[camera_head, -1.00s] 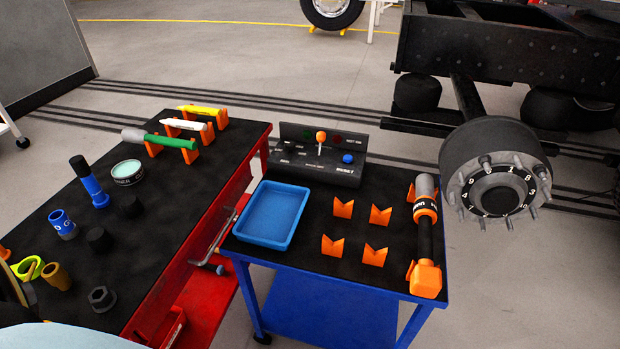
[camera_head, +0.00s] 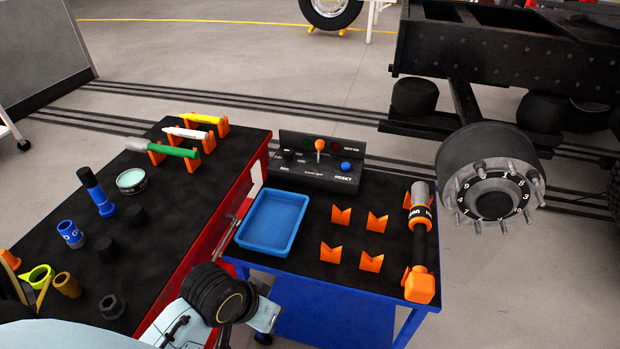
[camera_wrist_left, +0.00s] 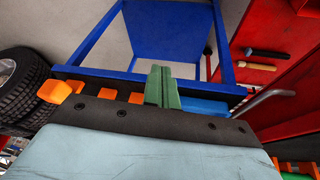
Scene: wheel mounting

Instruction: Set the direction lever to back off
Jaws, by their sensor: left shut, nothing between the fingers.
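The control box (camera_head: 316,176) stands at the back of the blue cart. Its lever has an orange knob (camera_head: 320,145) and stands about upright at the middle of the box. The small labels beside it are too blurred to read. A blue button (camera_head: 345,166) sits to the right of the lever. My left arm reaches in at the lower middle of the head view, in front of the cart and well short of the box. In the left wrist view my left gripper (camera_wrist_left: 163,75) has its green fingers together, with nothing between them. My right gripper is in neither view.
A blue tray (camera_head: 272,222), several orange holders (camera_head: 341,215) and an orange-and-black tool (camera_head: 419,240) lie on the cart. The black-topped red bench (camera_head: 165,215) with sockets and markers stands left. The wheel hub (camera_head: 490,180) is at the right.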

